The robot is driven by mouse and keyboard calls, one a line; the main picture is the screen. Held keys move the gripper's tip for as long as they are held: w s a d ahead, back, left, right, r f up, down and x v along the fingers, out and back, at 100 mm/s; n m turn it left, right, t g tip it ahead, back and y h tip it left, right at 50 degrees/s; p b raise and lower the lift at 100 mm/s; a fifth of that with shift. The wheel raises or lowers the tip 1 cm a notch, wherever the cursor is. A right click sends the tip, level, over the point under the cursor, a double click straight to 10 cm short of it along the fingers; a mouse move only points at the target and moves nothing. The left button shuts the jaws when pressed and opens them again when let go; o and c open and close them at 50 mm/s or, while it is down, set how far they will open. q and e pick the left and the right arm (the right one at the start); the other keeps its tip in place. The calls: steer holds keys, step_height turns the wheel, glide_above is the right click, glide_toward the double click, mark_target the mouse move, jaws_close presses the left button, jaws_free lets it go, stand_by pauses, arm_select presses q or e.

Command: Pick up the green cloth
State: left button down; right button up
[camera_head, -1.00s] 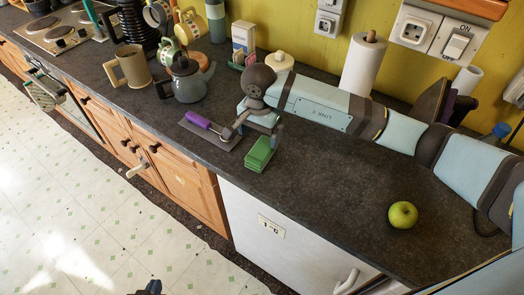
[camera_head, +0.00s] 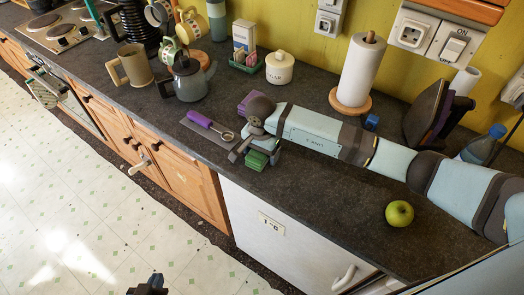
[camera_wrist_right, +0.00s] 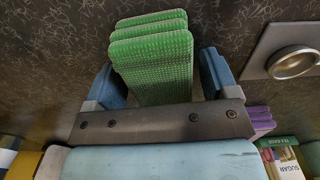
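The green cloth (camera_head: 257,160) is a folded stack lying near the counter's front edge in the head view. In the right wrist view the green cloth (camera_wrist_right: 153,62) fills the space between the two blue fingers. My right gripper (camera_head: 256,153) is low over the stack; it also shows in the right wrist view (camera_wrist_right: 158,72). Its fingers are open, one on each side of the cloth, with a gap visible at the right finger. My left gripper (camera_head: 148,286) is a small dark shape at the bottom edge, over the floor; its fingers cannot be made out.
A purple-handled tool (camera_head: 200,120) lies on a grey plate left of my right gripper. A purple stack (camera_head: 247,101) sits just behind. A kettle (camera_head: 188,82), sugar pot (camera_head: 279,69) and paper towel roll (camera_head: 361,75) stand further back. A green apple (camera_head: 399,213) lies right.

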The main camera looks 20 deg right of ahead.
steer(key=c, duration=0.7)
steer(key=shift+r, duration=0.1)
steer(key=shift+c, duration=0.2)
step_height(320, 180, up, 20)
steer(key=b, duration=0.2)
steer(key=shift+b, duration=0.4)
steer(key=o, duration=0.3)
steer(key=shift+c, duration=1.1)
steer(key=shift+d, duration=0.1)
